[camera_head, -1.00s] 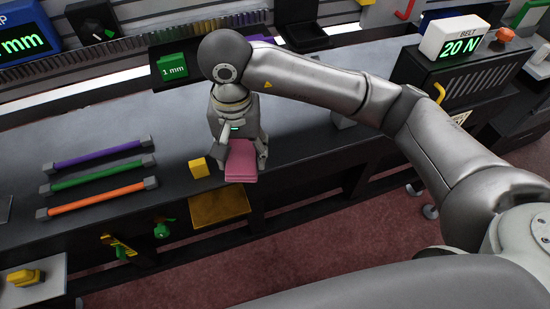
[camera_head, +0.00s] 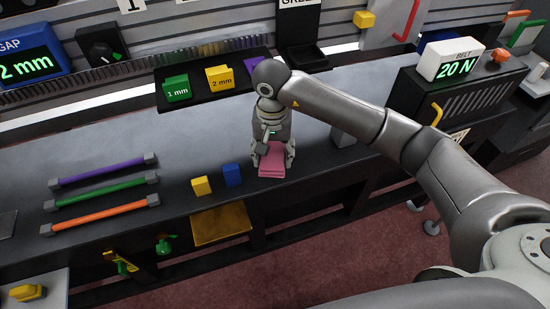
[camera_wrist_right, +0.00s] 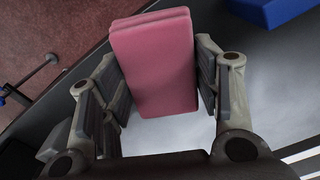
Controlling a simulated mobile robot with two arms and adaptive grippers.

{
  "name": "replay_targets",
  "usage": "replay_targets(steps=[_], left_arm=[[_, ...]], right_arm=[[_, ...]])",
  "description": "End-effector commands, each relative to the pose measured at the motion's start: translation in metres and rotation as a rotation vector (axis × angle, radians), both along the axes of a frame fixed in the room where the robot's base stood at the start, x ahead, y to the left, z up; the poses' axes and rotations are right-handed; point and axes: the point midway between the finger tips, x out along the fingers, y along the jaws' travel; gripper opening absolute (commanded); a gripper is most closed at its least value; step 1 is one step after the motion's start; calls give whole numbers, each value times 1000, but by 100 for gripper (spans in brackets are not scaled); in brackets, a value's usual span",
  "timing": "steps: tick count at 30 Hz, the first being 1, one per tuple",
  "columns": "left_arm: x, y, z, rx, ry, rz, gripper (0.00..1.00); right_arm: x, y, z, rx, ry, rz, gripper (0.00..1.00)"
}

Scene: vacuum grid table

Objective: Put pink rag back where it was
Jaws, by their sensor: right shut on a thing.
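The pink rag (camera_head: 272,161) is a folded block near the front edge of the dark table (camera_head: 330,165). My right gripper (camera_head: 272,156) points down over it and is shut on it. In the right wrist view the rag (camera_wrist_right: 155,60) sits between the two fingers of the gripper (camera_wrist_right: 158,80), with pads on both sides. Whether the rag touches the table is hard to tell. My left gripper is not in view.
A blue block (camera_head: 232,175) and a yellow block (camera_head: 201,186) stand just left of the rag. Purple, green and orange rods (camera_head: 100,202) lie further left. A black tray (camera_head: 205,98) with green and yellow tagged blocks is behind. A belt box (camera_head: 450,95) stands right.

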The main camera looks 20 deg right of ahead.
Motion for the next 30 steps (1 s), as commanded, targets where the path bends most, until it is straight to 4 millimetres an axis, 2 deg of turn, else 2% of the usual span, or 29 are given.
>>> replay_targets(steps=[4, 11, 23, 24, 28, 30], left_arm=[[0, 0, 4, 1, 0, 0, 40], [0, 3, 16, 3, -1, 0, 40], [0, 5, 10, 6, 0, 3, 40], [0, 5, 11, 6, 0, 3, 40], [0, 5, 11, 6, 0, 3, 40], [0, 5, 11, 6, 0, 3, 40]], right_arm=[[5, -9, -11, -2, 4, -3, 31], [4, -7, -39, 1, 3, 0, 31], [5, -8, -46, -1, -1, 1, 31], [5, -8, -45, -1, 0, 1, 60], [5, -8, -44, 0, 0, 0, 77], [5, -8, -44, 0, 0, 0, 79]])
